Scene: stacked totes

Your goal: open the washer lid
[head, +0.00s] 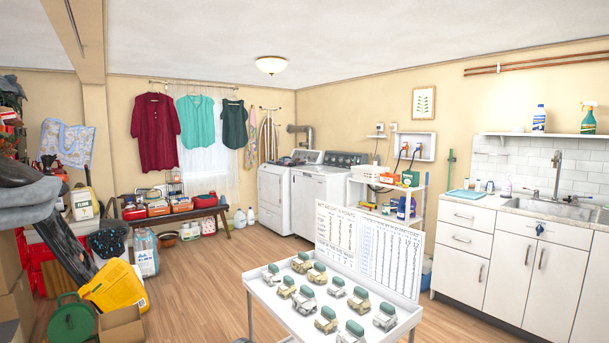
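Two white laundry machines stand side by side in the far corner of the room, in the head view. The right machine (319,204) has a flat white top (318,171) and a dark control panel (345,158) at its back. Its top looks shut. The left machine (272,199) is partly hidden by the right one, and dark shapes show on or above its top. I cannot tell for sure which of the two is the washer. Neither gripper is in view, and both machines are well away across the room.
A white table (262,292) with several small green-topped items and an upright chart board (370,250) stands in front. Clutter and a bench (178,216) line the left. Wooden floor (205,275) is open mid-room.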

